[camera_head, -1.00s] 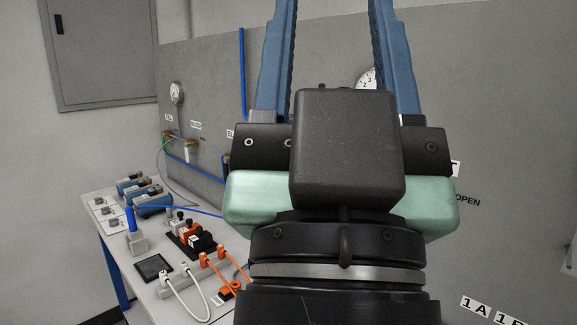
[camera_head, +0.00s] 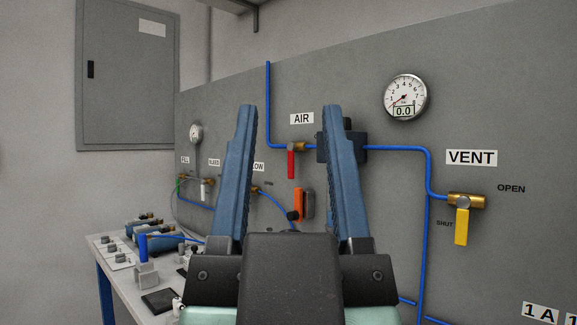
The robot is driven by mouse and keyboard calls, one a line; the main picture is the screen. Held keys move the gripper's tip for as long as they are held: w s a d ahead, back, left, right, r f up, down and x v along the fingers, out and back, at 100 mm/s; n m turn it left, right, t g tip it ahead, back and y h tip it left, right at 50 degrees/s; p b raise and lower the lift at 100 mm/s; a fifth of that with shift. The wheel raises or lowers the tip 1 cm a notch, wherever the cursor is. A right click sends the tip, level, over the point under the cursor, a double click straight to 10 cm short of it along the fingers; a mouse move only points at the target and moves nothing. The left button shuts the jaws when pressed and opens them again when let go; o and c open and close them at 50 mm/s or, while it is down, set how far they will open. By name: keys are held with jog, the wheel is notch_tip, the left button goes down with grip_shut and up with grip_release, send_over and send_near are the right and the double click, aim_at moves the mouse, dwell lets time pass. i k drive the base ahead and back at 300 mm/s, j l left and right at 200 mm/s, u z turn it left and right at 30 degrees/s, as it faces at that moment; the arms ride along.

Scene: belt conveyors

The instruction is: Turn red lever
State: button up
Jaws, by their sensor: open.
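The red lever (camera_head: 291,163) hangs straight down from a brass valve (camera_head: 297,147) on the grey wall panel, below the AIR label (camera_head: 302,119). My gripper points up and towards the panel. Its fingers are wide apart with nothing between them. I cannot tell how far the fingertips are from the panel, but they look well short of it.
A yellow lever (camera_head: 462,226) hangs below the VENT label (camera_head: 472,158) at right. An orange handle (camera_head: 299,205) sits below the red lever. A round gauge (camera_head: 406,97) and blue pipes (camera_head: 426,230) are on the panel. A bench (camera_head: 128,284) with several devices stands at lower left.

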aim_at(291, 146)
jog(key=i+j+z, duration=0.1)
jog(key=i+j, duration=0.45)
jog(key=j, duration=0.2)
jog(key=i+j+z, duration=0.15)
jog(key=j, duration=0.25)
jog(key=i+j, duration=0.35)
jog(key=i+z, duration=0.1)
jog(key=i, duration=0.35)
jog(key=j, duration=0.05)
